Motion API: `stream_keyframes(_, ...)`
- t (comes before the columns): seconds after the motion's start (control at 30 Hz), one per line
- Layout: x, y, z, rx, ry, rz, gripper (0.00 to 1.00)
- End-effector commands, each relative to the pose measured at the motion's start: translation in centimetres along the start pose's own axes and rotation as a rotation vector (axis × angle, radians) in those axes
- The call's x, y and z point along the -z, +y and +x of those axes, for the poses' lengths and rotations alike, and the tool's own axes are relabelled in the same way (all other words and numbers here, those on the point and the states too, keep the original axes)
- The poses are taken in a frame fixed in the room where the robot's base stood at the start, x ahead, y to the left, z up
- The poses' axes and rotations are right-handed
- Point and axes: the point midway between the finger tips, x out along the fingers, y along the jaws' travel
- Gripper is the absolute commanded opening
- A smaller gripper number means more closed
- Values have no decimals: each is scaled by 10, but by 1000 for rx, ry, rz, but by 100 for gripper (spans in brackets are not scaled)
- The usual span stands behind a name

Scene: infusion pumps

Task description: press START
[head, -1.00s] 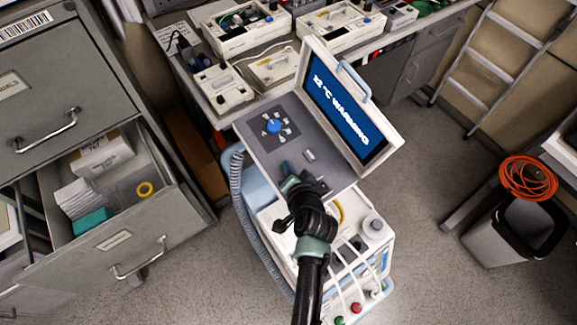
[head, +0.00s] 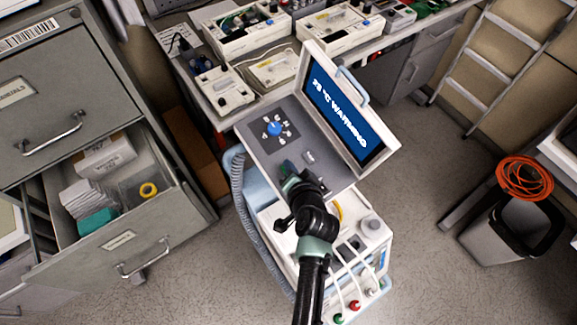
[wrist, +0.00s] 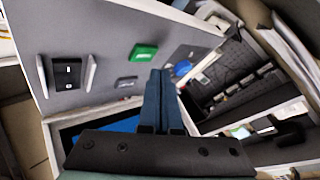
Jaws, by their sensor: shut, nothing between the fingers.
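A machine's grey control panel (head: 268,140) carries a blue knob (head: 274,129) and a raised screen (head: 345,110) that appears to read "23 °C WARMING". In the wrist view, a green button (wrist: 143,52) lies on the panel just left of and beyond my fingertips; its lettering is too small to read. A black rocker switch (wrist: 68,73) between two pale guards is further left, and the blue knob (wrist: 182,68) is to the right. My gripper (wrist: 160,74) is shut and empty, over the panel. It also shows in the head view (head: 289,170). I cannot tell whether it touches the panel.
A blue handle (head: 353,85) sits on the screen's edge. A corrugated hose (head: 243,195) runs down the machine's left side. An open drawer (head: 120,240) is at left, a bench with devices (head: 240,30) behind, and a bin (head: 510,230) at right. Floor between is clear.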

Motion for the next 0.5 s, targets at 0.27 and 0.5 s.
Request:
stream_keyframes(0.27, 18, -18, -23, 0, 1, 0, 0)
stream_keyframes(0.5, 21, -21, -29, 0, 0, 0, 0)
